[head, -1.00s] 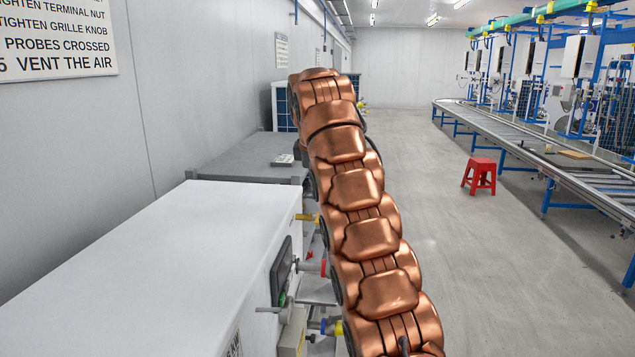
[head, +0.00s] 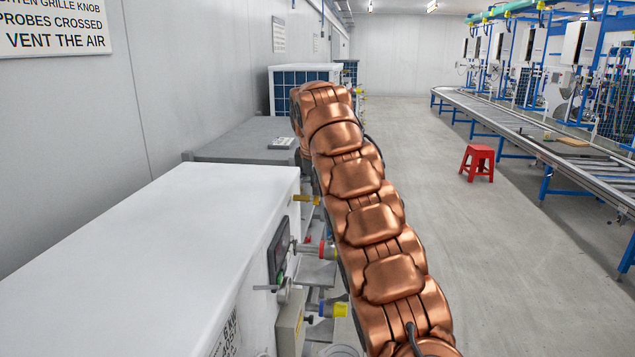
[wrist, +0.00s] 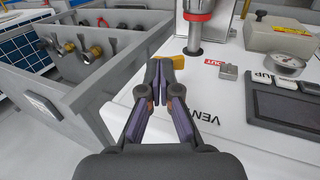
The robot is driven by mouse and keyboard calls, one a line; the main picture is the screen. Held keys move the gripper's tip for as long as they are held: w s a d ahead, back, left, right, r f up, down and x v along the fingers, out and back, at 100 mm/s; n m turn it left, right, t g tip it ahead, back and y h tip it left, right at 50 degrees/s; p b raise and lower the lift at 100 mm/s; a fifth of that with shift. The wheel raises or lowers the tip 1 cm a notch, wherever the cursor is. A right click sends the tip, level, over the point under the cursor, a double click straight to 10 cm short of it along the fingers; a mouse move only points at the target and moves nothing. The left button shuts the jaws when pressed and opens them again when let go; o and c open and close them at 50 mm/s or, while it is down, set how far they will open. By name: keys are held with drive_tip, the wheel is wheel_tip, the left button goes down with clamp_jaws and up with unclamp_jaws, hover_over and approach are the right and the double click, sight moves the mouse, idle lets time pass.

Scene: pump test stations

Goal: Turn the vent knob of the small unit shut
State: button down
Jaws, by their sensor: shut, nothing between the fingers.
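A yellow knob (wrist: 178,62) stands out from the white unit's panel (wrist: 225,100), near black letters reading "VEN", the rest covered by my gripper. In the head view, a yellow knob (head: 307,199) shows on the side of the white unit (head: 150,240), left of my copper arm. My gripper is hidden there.
In the wrist view, a red-collared pipe (wrist: 197,30), a gauge (wrist: 285,64) and a dark display (wrist: 282,105) are on the panel. A grey bench (wrist: 85,85) with several taps is at left. A red stool (head: 478,162) stands on open floor.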

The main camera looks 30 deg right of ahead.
drive_tip(key=shift+w+d+f, duration=0.1)
drive_tip(key=shift+f, duration=0.15)
drive_tip(key=shift+f, duration=0.1)
idle(0.3)
